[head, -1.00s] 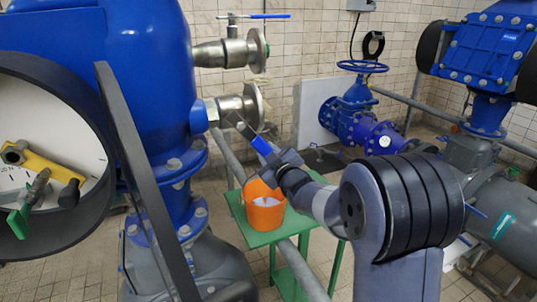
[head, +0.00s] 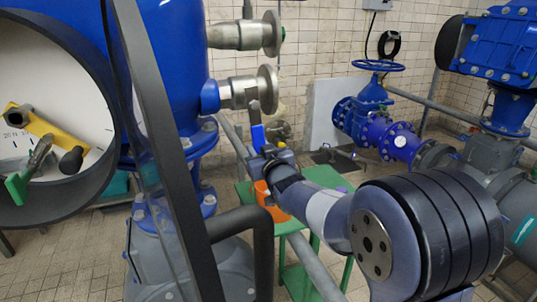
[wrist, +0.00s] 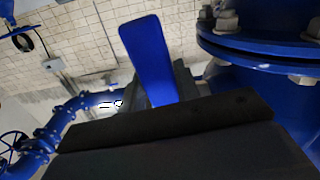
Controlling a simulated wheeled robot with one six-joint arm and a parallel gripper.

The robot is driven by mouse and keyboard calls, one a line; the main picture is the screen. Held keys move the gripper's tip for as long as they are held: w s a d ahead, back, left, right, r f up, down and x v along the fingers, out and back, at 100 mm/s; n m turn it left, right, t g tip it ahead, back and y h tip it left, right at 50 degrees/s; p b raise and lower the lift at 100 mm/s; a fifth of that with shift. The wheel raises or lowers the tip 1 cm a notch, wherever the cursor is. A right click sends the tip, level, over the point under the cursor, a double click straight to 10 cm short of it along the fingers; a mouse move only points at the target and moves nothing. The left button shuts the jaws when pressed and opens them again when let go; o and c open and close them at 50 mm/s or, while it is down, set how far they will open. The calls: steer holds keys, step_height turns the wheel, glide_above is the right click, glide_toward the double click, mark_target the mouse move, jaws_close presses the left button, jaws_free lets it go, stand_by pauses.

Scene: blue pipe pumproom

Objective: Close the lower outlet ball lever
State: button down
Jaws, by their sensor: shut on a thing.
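The lower outlet ball valve (head: 245,92) is a metal fitting with a round flange on the side of the blue vessel in the head view. Its lever (head: 255,112) hangs nearly straight down, with a blue grip (head: 258,137) at its lower end. My gripper (head: 268,155) is at the bottom of this grip and shut on it. In the wrist view the blue grip (wrist: 148,60) rises from between the dark jaws, which hide its lower end.
A similar upper valve (head: 245,35) sits above. An orange bucket (head: 268,201) on a green table (head: 325,177) is below and partly hidden by my arm. A blue handwheel valve (head: 377,88) stands behind to the right. A big round dial (head: 60,80) fills the left.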

steer(key=shift+s+a+f+m+b, duration=0.15)
steer(key=shift+s+a+m+b, duration=0.2)
steer(key=shift+a+m+b, duration=0.35)
steer(key=shift+a, duration=0.1)
steer(key=c, duration=1)
jaws_free()
steer(key=shift+s+a, duration=0.1)
steer(key=shift+a, duration=0.05)
steer(key=shift+c, duration=0.2)
steer(key=b+v, duration=0.1)
steer(key=v, duration=0.9)
steer(key=shift+s+d+b, duration=0.2)
steer(key=shift+s+b, duration=0.1)
steer(key=shift+s, duration=0.05)
